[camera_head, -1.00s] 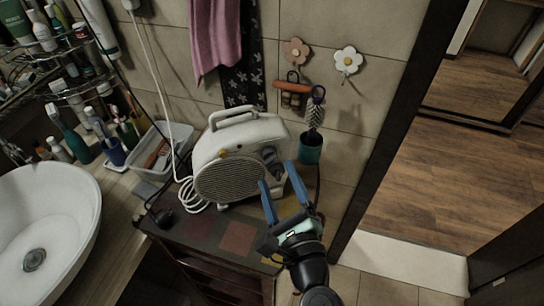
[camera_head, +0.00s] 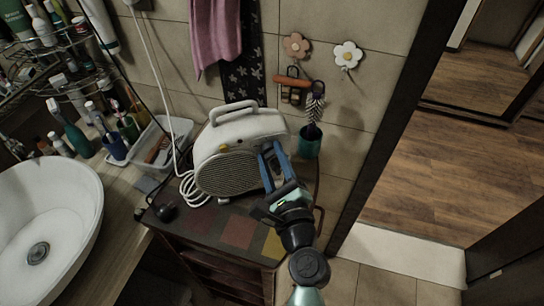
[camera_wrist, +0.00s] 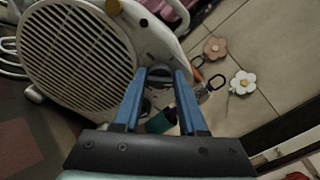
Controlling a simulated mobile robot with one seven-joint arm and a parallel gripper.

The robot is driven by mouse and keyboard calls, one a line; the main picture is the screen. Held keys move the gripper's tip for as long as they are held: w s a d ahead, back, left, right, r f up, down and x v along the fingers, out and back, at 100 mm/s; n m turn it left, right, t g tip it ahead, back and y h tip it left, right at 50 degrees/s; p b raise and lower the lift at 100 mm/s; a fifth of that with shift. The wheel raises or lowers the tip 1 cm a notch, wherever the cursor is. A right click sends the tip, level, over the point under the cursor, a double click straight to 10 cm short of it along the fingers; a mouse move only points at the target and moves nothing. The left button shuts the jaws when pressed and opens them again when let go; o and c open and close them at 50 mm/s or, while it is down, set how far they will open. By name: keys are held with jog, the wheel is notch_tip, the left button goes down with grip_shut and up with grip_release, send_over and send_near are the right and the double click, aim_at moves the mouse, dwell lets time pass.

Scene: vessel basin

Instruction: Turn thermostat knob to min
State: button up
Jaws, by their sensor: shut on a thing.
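A white fan heater (camera_head: 228,135) with a round front grille and a top handle stands on the tiled cabinet top. It fills the left of the wrist view (camera_wrist: 75,50). My gripper (camera_head: 270,150) is at the heater's right side panel. Its two blue fingers are shut on a dark grey knob (camera_wrist: 160,73) there. The fingers hide most of the knob, so its markings and setting cannot be read. A small yellow round part (camera_head: 224,147) sits at the grille's upper edge, apart from the fingers.
A teal cup (camera_head: 309,141) with a brush stands just right of the heater. A white cable (camera_head: 188,185) coils at its left. A plastic basket (camera_head: 160,140) and a white sink (camera_head: 45,225) lie further left. Flower hooks (camera_head: 347,55) hang on the wall behind.

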grip_shut()
jog(key=shift+n+b, duration=0.3)
jog(key=n+b, duration=0.2)
jog(key=n, duration=0.1)
jog(key=shift+f+n, duration=0.25)
jog(key=shift+n, duration=0.05)
jog(key=n+b, duration=0.4)
jog(key=shift+a+f+n, duration=0.1)
jog(key=shift+n, duration=0.2)
jog(key=n+b, duration=0.2)
jog(key=n, duration=0.1)
jog(key=shift+n+b, duration=0.3)
jog(key=shift+b, duration=0.05)
jog(key=n+b, duration=0.5)
jog(key=n, duration=0.1)
jog(key=shift+f, duration=0.15)
jog(key=n+b, duration=0.4)
jog(key=n, duration=0.1)
jog(key=shift+n, duration=0.4)
